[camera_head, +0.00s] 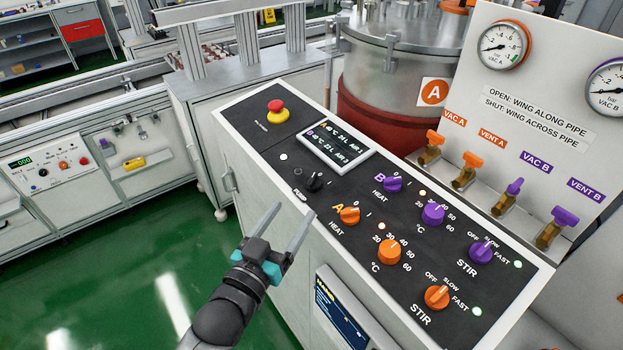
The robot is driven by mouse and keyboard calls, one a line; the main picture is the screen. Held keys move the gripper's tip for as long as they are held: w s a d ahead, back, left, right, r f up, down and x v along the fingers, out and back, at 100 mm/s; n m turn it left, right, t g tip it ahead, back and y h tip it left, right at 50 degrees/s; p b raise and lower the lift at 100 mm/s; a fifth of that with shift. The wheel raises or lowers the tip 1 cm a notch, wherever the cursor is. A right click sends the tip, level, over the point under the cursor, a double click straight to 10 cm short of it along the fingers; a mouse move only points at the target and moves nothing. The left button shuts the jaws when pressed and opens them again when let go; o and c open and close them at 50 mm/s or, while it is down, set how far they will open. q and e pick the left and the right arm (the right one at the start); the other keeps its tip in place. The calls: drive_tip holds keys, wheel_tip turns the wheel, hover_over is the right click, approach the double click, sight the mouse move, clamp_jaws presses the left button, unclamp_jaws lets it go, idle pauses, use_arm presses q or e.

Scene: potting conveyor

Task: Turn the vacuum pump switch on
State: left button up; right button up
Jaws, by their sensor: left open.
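The pump switch (315,183) is a black rotary knob labelled PUMP, on the left part of the dark sloping control panel (258,147). The way its pointer faces is too small to tell. A small pale lamp (283,157) is above and to the left of it. My left gripper (293,210) is open and empty, its two grey fingers pointing up toward the panel. In the picture its fingertips are just below the pump switch, apart from it. My right gripper is not in view.
A red emergency button (276,107) on a yellow base and a small display (337,147) sit above the switch. Orange heat (349,216) and purple heat (393,184) knobs are to the right. Valves (465,170) and gauges stand behind. Green floor (130,270) is clear at left.

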sight(308, 187)
use_arm(q)
drive_tip(key=x, duration=1)
drive_tip(key=shift+w+d, duration=0.1)
drive_tip(key=shift+w, duration=0.2)
clamp_jaws()
